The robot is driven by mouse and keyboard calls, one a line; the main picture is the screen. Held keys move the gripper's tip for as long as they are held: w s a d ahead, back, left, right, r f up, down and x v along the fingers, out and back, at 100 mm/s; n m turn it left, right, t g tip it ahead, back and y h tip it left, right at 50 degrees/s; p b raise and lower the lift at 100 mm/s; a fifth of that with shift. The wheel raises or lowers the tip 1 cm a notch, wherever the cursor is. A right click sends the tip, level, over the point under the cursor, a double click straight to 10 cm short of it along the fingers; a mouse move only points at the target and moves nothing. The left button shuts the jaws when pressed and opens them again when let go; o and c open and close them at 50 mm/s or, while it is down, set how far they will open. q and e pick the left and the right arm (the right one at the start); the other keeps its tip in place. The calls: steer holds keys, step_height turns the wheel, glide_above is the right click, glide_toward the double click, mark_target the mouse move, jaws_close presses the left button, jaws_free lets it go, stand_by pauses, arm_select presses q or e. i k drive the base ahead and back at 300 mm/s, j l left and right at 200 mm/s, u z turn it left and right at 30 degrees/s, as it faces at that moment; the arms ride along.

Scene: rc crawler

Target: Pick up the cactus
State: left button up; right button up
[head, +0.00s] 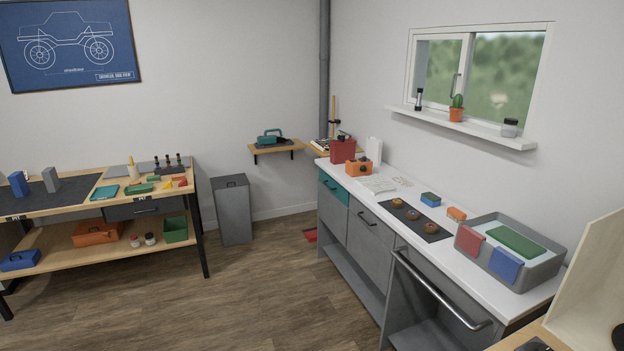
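A small green cactus (457,101) grows upright in an orange pot (456,115). It stands on the white window sill (470,126) at the upper right of the head view, in front of the window. Nothing touches it. Neither of my grippers shows in the head view, so I cannot see how they stand.
A dark bottle (418,100) and a small jar (510,127) share the sill. Below runs a white counter (400,212) with a grey tub (490,272), a black mat (436,237) and a red can (342,151). A workbench (85,186) stands left.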

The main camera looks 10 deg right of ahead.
mark_target(455, 111)
steer(key=i, duration=0.7)
steer(key=i+j+z, duration=0.1)
steer(key=i, duration=0.55)
steer(key=i+j, duration=0.15)
steer(key=i, duration=0.55)
steer(key=i+z, duration=0.3)
steer(key=z, duration=0.15)
steer(key=i+j+z, duration=0.1)
steer(key=i+z, duration=0.15)
steer(key=z, duration=0.2)
steer(key=i+j+z, duration=0.2)
steer(key=z, duration=0.25)
steer(key=i+j+z, duration=0.25)
steer(key=z, duration=0.2)
